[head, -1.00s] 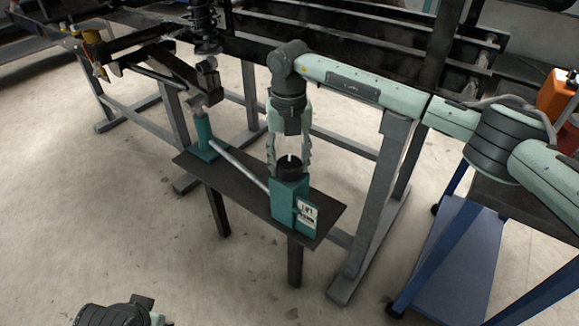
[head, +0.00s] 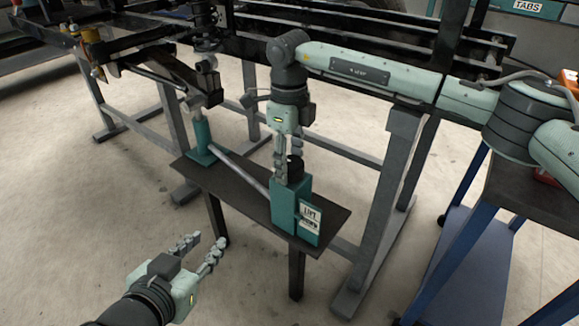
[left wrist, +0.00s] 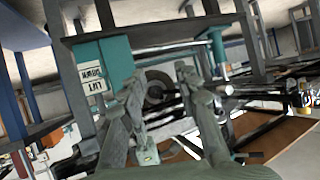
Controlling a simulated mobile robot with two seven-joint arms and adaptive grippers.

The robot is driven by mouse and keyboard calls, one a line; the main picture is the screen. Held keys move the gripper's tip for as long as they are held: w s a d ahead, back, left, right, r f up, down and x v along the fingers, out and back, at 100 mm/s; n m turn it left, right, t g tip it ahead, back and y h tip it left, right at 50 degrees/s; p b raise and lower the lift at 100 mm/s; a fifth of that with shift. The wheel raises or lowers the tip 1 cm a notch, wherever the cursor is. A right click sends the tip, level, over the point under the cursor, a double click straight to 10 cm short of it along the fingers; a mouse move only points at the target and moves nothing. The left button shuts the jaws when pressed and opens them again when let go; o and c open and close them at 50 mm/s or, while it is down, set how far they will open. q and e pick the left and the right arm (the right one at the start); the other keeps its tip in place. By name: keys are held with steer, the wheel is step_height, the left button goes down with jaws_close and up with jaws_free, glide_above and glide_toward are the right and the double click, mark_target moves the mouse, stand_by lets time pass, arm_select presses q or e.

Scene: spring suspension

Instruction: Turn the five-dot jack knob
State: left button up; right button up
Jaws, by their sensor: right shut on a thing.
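The jack's teal box (head: 290,205) stands on a dark table (head: 245,205), with a white label reading LIFT on its side. A black knob (head: 296,166) sits on top of the box; its dots are too small to make out. My right gripper (head: 288,169) points down from above and is shut on the knob, its fingers partly hiding it. My left gripper (head: 208,241) is open and empty, in front of the table and left of the box. The left wrist view shows its spread fingers (left wrist: 161,82) and the teal box (left wrist: 117,62) upside down.
A silver rod (head: 240,170) joins the box to a teal post (head: 201,138) at the table's far end. The spring suspension (head: 205,30) and dark frame stand behind. A grey leg (head: 375,210) and blue cart (head: 445,240) are to the right. The floor at left is clear.

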mark_target(290, 163)
steer(key=n+b, duration=0.1)
steer(key=n, duration=0.3)
steer(key=shift+n, duration=0.3)
steer(key=n+b, duration=0.1)
steer(key=n, duration=0.5)
steer(key=shift+s+b, duration=0.2)
steer(key=shift+b, duration=0.2)
steer(key=n, duration=0.4)
arm_select(q)
steer(key=d+r+t+h, duration=0.2)
steer(key=d+r+t, duration=0.1)
steer(key=r, duration=0.5)
steer(key=d+r+t+h, duration=0.3)
steer(key=r+t, duration=0.3)
steer(key=r, duration=0.3)
steer(key=shift+s+d+r+h+b, duration=0.15)
steer(key=shift+s+d+h+b, duration=0.25)
steer(key=shift+d, duration=0.3)
arm_select(e)
steer(key=n, duration=0.4)
steer(key=shift+s+d, duration=0.1)
steer(key=shift+n, duration=0.4)
arm_select(q)
steer(key=shift+w, duration=0.1)
arm_select(e)
steer(key=o, duration=1.2)
steer(key=shift+c, duration=0.2)
step_height(290, 163, up, 12)
